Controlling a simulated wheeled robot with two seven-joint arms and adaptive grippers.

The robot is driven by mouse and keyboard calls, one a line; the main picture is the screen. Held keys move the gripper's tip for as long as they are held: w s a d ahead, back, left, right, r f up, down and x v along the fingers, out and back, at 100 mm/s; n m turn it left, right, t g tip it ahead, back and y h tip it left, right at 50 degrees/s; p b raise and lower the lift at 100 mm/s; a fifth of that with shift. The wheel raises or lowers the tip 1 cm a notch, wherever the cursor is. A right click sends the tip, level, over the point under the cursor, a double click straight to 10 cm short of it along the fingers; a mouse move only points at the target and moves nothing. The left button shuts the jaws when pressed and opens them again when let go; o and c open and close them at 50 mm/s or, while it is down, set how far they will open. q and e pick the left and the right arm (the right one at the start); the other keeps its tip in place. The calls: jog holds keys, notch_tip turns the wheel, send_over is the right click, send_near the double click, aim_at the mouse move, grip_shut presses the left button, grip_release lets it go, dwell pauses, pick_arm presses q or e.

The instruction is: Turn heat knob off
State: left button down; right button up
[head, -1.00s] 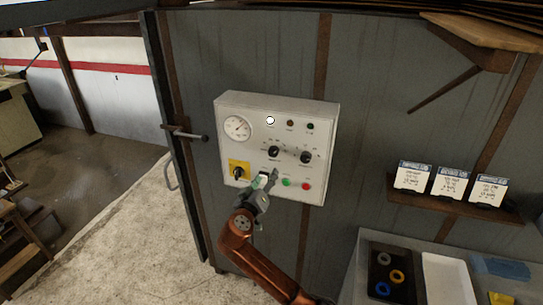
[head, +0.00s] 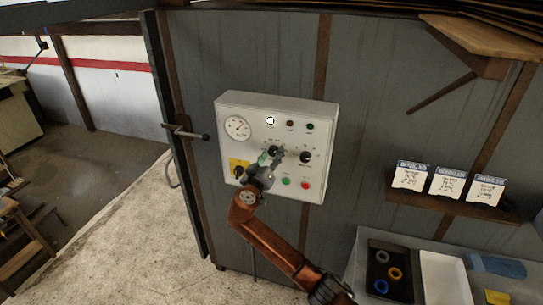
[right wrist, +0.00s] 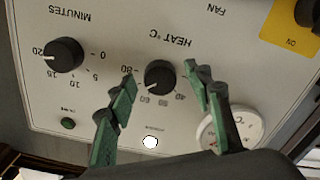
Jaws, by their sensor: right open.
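The heat knob (right wrist: 160,76) is a round black knob on the white control panel, under the HEAT °C label, which appears upside down in the right wrist view. Its pale mark points toward the lower left there, near the 60 to 80 part of the scale. In the head view the knob (head: 273,150) is partly covered by my right gripper. My right gripper (right wrist: 160,80) is open, its green-padded fingers on either side of the knob in the picture. I cannot tell whether they touch it. My left gripper is not in view.
The minutes knob (right wrist: 64,55) sits beside the heat knob. The yellow-backed switch (head: 238,168), the green button (head: 286,181) and the red button (head: 305,185) are close by. A round gauge (head: 237,127) is at the panel's upper left. A door handle (head: 185,133) sticks out left.

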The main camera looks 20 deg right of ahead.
jog(key=shift+c, duration=0.7)
jog(key=c, duration=1)
